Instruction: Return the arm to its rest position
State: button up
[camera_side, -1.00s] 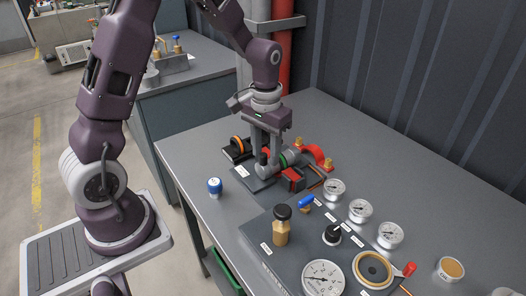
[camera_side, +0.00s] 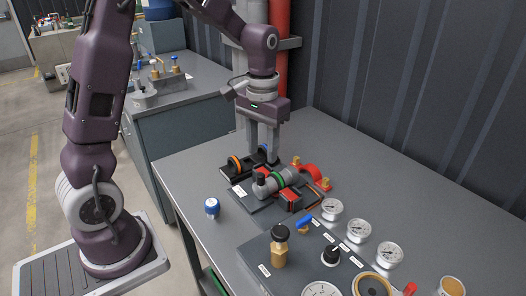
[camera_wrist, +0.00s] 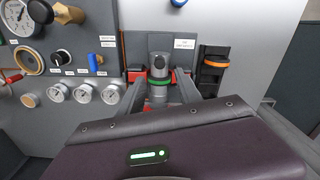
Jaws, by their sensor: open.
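My gripper (camera_side: 262,155) is open and empty, pointing down above and behind the grey pump fitting (camera_side: 275,183) on the bench. The fitting is a grey cylinder with a green ring, seated in a red and black holder (camera_side: 290,200). In the wrist view the fitting (camera_wrist: 159,66) shows between the two fingers of my gripper (camera_wrist: 160,88), which look clear of it. My upper arm links are bent over the bench, with my wrist near the red pipe. Whether the fingertips are wholly above the fitting is hard to tell.
A black holder with an orange ring (camera_side: 235,164) lies close to my fingers. A panel with gauges (camera_side: 332,209), a blue valve and knobs stands at the front. A blue-capped part (camera_side: 212,208) sits at the left. A red pipe (camera_side: 279,70) rises behind my wrist.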

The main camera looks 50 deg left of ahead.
jog(key=s+d+r+m+t, duration=0.15)
jog(key=s+d+r, duration=0.25)
jog(key=s+r, duration=0.4)
jog(key=s+d+r+m+t, duration=0.1)
jog(key=s+d+r+t, duration=0.1)
jog(key=s, duration=1)
jog(key=shift+s+d+t, duration=0.25)
jog(key=shift+d+t, duration=0.35)
jog(key=shift+t, duration=0.45)
